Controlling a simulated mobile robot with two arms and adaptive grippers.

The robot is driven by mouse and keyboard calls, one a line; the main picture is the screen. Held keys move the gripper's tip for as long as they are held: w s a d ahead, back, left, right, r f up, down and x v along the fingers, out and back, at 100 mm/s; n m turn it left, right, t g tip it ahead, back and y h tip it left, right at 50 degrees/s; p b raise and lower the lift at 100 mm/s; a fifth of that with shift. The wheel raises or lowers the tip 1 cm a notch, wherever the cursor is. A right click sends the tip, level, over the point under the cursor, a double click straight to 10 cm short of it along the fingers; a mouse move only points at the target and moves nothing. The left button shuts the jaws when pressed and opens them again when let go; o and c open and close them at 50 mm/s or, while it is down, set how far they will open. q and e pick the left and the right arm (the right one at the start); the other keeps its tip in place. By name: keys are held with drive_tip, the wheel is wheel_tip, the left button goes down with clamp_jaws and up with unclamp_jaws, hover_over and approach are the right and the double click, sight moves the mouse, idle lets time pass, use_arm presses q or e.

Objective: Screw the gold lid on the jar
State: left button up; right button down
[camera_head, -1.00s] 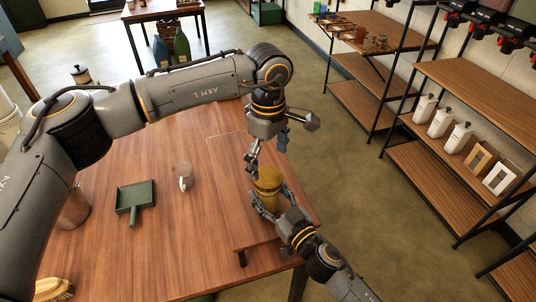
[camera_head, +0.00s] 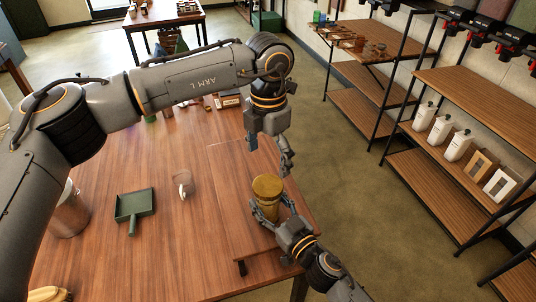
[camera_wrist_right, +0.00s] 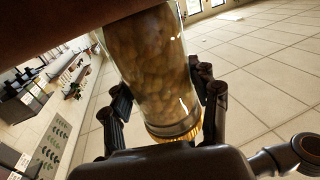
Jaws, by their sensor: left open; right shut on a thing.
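The jar (camera_head: 268,208) stands at the right side of the wooden table, with the gold lid (camera_head: 267,186) on its top. In the right wrist view the jar (camera_wrist_right: 150,65) is clear glass, full of small brownish pieces, and appears upside down with the lid (camera_wrist_right: 185,138) low in the picture. My right gripper (camera_head: 272,213) is shut around the jar's body below the lid. My left gripper (camera_head: 286,162) is open and empty, above and slightly right of the lid, apart from it. Whether the lid is fully tight cannot be told.
A raised wooden board (camera_head: 228,180) lies under the jar. A glass mug (camera_head: 183,186), a green dustpan (camera_head: 134,206), a metal bucket (camera_head: 70,215) and a brush (camera_head: 50,294) are to the left. Shelves (camera_head: 470,110) stand at right across free floor.

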sight(268, 184)
use_arm(q)
drive_tip(key=shift+f, duration=4)
drive_tip(key=c, duration=1.2)
drive_tip(key=o, duration=1.4)
drive_tip(key=shift+c, duration=0.2)
drive_tip(key=shift+r, duration=0.1)
